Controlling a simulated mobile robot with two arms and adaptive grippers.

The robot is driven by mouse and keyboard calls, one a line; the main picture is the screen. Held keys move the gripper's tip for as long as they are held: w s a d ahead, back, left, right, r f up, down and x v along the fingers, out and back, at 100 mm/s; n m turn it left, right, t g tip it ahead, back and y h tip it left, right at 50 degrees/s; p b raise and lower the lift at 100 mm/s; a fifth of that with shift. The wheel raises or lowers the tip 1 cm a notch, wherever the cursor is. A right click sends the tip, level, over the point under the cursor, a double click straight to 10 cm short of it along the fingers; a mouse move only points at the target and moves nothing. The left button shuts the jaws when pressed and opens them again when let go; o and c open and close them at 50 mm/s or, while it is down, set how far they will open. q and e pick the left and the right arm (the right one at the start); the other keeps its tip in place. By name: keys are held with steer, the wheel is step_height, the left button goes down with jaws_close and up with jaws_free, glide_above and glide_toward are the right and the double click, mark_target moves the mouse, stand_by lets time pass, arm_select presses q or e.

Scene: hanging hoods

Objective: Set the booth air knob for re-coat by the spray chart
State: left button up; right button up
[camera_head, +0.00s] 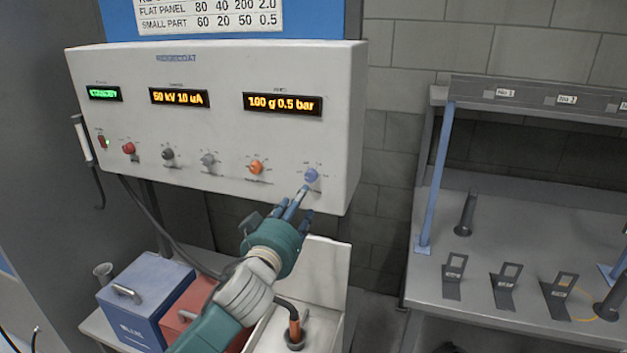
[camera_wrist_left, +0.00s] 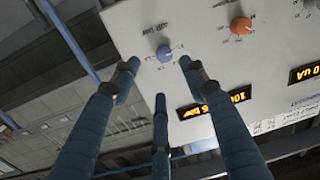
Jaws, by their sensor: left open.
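The white control box (camera_head: 215,135) carries a row of knobs below its displays. The blue knob (camera_head: 311,175) is at the right end of the row, below the display (camera_head: 282,104) reading 100 g 0.5 bar. It also shows in the left wrist view (camera_wrist_left: 163,52); its label is too small to read. My left gripper (camera_head: 299,204) is open, its fingers spread just in front of and below the blue knob, apparently not gripping it. The spray chart (camera_head: 208,15) above is cut off at the top; FLAT PANEL 80 40 200 2.0 and SMALL PART 60 20 50 0.5 show.
An orange knob (camera_head: 255,167) sits just left of the blue one, with grey and red knobs further left. A blue box (camera_head: 150,300) and a red box (camera_head: 190,310) stand below. A grey rack (camera_head: 430,280) stands at the right.

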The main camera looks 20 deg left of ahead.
mark_target(310, 177)
arm_select(q)
steer(key=w+p, duration=0.1)
steer(key=w, duration=0.2)
steer(key=w+p, duration=0.1)
steer(key=w, duration=0.2)
steer(key=w+r+p, duration=0.1)
steer(key=w, duration=0.2)
steer(key=shift+w+a, duration=0.35)
steer(key=shift+w+f+p, duration=0.15)
steer(key=shift+w+p, duration=0.15)
steer(key=shift+w, duration=0.3)
arm_select(e)
steer(key=shift+a+r, duration=0.3)
steer(key=shift+r, duration=0.7)
steer(key=shift+a+r, duration=0.25)
steer(key=shift+r, duration=0.7)
arm_select(q)
steer(key=shift+c, duration=0.5)
jaws_close()
